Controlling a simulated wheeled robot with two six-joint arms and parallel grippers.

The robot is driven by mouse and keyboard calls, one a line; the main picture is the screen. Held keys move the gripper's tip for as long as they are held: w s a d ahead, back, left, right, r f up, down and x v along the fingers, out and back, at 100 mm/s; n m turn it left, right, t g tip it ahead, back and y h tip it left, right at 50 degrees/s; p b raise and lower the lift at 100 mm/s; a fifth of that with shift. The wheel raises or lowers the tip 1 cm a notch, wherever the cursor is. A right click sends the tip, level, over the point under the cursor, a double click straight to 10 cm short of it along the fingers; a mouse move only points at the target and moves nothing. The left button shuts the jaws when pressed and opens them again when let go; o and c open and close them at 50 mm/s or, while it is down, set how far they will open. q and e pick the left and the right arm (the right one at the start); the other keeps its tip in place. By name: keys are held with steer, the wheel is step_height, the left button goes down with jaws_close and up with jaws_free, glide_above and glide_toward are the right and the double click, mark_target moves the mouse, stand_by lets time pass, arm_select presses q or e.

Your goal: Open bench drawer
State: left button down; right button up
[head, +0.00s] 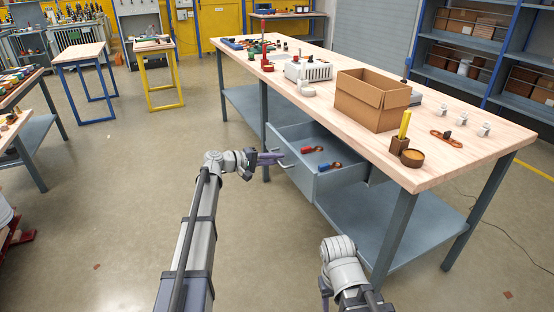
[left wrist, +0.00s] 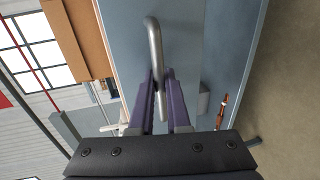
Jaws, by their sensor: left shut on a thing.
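The bench drawer (head: 316,181) is grey and stands pulled out from under the wooden bench top, so its inside shows. Red and blue items lie in it. My left gripper (head: 280,157) is at the drawer's front face, shut on the metal bar handle. In the left wrist view the handle (left wrist: 154,45) passes between the two purple fingers (left wrist: 160,95), in front of the grey drawer front (left wrist: 185,40). My right arm shows at the bottom of the head view, but its fingertips cannot be made out.
The bench top (head: 450,170) bears an open cardboard box (head: 370,105), a white crate (head: 308,70), a pencil holder (head: 399,145) and small parts. A lower shelf (head: 370,225) and bench legs (head: 396,235) stand below.

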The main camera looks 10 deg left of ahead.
arm_select(q)
steer(key=c, duration=0.9)
jaws_free()
steer(key=p+v, duration=0.1)
steer(key=v, duration=0.6)
steer(key=shift+s+a+p, duration=0.25)
steer(key=shift+a+p, duration=0.05)
steer(key=shift+a, duration=0.05)
